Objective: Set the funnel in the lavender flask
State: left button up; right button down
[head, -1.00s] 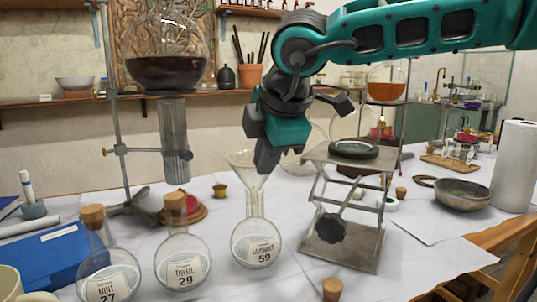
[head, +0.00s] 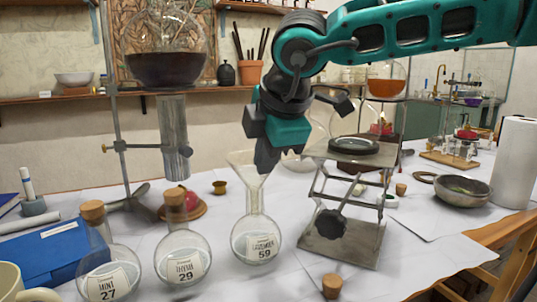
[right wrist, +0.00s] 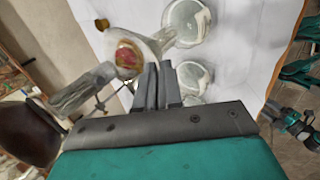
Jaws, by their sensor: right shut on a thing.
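The clear glass funnel (head: 241,164) stands upright, wide mouth up, over the neck of the lavender flask (head: 258,243). Its narrow end meets the top of the neck; the clear glass hides how far the stem reaches inside. The flask is round, labelled LAVENDER 59, and stands on the white-covered table without a cork. My right gripper (head: 267,160) comes from above and is shut on the right side of the funnel's rim. In the right wrist view, its dark fingers (right wrist: 157,85) lie close together, with the glass hard to make out. My left gripper is not in view.
The corked thyme flask (head: 183,259) and mint flask (head: 108,272) stand to the left. A metal lab jack (head: 338,250) stands close on the right, with a loose cork (head: 332,286) in front. A stand with a grey cylinder (head: 173,135) is behind left.

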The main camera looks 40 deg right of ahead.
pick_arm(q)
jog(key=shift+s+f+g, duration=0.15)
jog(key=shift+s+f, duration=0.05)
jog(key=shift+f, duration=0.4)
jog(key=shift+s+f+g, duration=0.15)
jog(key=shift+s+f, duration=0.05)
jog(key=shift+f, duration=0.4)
pick_arm(e)
jog(key=shift+f, duration=0.3)
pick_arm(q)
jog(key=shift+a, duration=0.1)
pick_arm(e)
jog(key=c, duration=1.2)
grip_release()
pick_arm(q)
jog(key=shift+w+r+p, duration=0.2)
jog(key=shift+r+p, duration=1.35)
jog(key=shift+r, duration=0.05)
pick_arm(e)
notch_tip(320, 180, up, 7)
jog(key=shift+w+r, duration=0.2)
jog(key=shift+a, duration=0.1)
